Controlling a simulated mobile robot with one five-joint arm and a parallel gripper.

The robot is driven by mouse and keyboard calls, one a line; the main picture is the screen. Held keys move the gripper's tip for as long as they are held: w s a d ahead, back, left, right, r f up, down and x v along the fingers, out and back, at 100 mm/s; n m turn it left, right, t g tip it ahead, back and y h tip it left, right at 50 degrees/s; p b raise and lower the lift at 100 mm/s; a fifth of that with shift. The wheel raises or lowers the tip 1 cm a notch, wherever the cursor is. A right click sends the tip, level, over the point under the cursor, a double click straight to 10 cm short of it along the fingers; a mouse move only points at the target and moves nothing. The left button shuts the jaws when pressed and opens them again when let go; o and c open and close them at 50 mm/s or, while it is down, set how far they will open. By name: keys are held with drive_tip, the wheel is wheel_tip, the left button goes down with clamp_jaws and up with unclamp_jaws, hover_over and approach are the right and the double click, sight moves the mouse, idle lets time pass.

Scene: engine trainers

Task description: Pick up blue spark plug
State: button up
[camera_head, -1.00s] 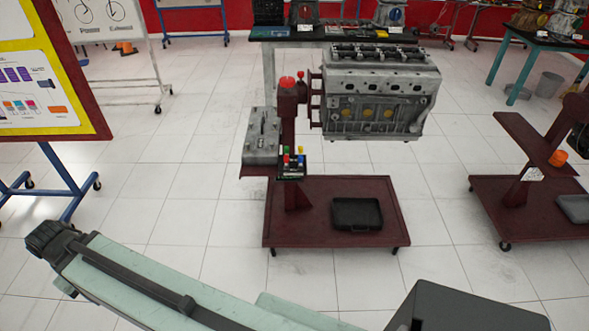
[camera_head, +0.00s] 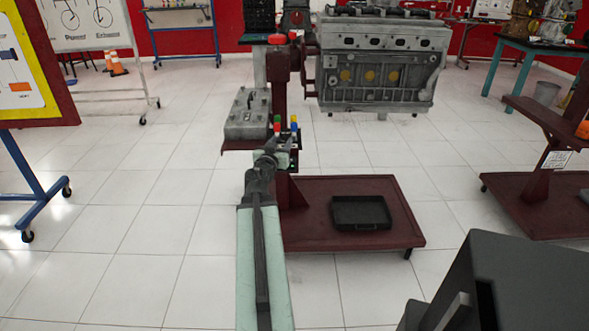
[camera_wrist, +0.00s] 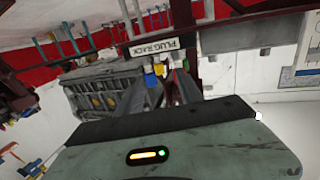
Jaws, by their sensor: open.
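The blue spark plug (camera_head: 294,127) stands in a small dark rack on the red engine stand, beside a yellow plug, with red and green plugs to the left. In the wrist view, the blue plug (camera_wrist: 159,70) shows close to the "PLUG RACK" label (camera_wrist: 155,46). My gripper (camera_head: 277,146) reaches up to the rack from the front. In the wrist view, my gripper (camera_wrist: 160,84) has its fingers apart, with the blue and yellow plugs showing between them. I cannot tell whether a finger touches a plug.
A grey metal part (camera_head: 247,115) lies on the shelf left of the rack. An engine block (camera_head: 375,65) hangs at the right. The stand's post (camera_head: 282,80) rises behind the rack. A black tray (camera_head: 361,212) lies on the stand's base (camera_head: 318,190).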

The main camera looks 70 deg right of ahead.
sight(294, 135)
drive_tip(key=d, duration=0.3)
drive_tip(key=s+d, duration=0.1)
drive_tip(key=d, duration=0.5)
drive_tip(key=shift+s+d+f, duration=0.25)
drive_tip(key=shift+s+f, duration=0.05)
drive_tip(key=shift+f, duration=0.1)
drive_tip(key=shift+a, duration=0.1)
clamp_jaws()
